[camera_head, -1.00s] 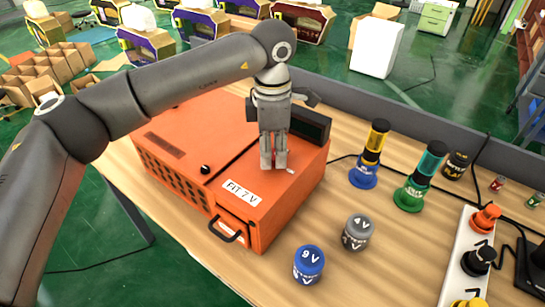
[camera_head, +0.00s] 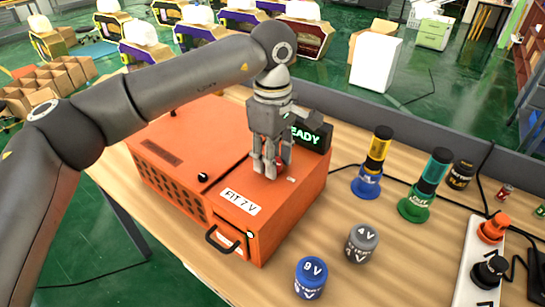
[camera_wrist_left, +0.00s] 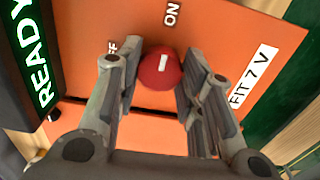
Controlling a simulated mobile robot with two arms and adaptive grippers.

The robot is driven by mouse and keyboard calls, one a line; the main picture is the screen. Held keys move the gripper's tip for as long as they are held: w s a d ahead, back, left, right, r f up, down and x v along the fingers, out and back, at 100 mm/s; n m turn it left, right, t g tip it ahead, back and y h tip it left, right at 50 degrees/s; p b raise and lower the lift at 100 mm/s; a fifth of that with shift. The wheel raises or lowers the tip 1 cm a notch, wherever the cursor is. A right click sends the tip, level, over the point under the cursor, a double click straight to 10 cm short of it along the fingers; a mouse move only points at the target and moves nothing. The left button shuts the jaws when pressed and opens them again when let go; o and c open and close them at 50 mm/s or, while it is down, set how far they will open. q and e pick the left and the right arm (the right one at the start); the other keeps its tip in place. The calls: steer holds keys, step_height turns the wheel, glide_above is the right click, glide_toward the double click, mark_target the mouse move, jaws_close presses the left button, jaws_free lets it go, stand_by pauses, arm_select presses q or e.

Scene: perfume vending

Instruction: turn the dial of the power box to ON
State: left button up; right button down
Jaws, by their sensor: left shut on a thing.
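The orange power box (camera_head: 190,135) stands on the wooden table, with a "FIT 7 V" label on top. Its dial (camera_wrist_left: 160,70) is a round red knob with a white mark, seen in the left wrist view. The mark points roughly toward the "ON" label (camera_wrist_left: 171,13); the "OFF" label is partly hidden by a finger. My left gripper (camera_head: 272,170) points down onto the box top, its fingers shut on either side of the dial. The display (camera_head: 308,135) on the box is lit and reads "READY" in green, partly hidden by my gripper. My right gripper is not in view.
A blue 9 V battery (camera_head: 311,278) and a grey 4 V battery (camera_head: 362,243) stand in front of the box. Yellow-blue (camera_head: 372,165) and teal-green (camera_head: 427,185) bottles stand to its right. A white power strip (camera_head: 470,255) is at the right edge.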

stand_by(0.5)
arm_select(q)
steer(key=o, duration=1.1)
steer(key=shift+c, duration=0.2)
steer(key=shift+r, duration=0.15)
step_height(320, 180, up, 12)
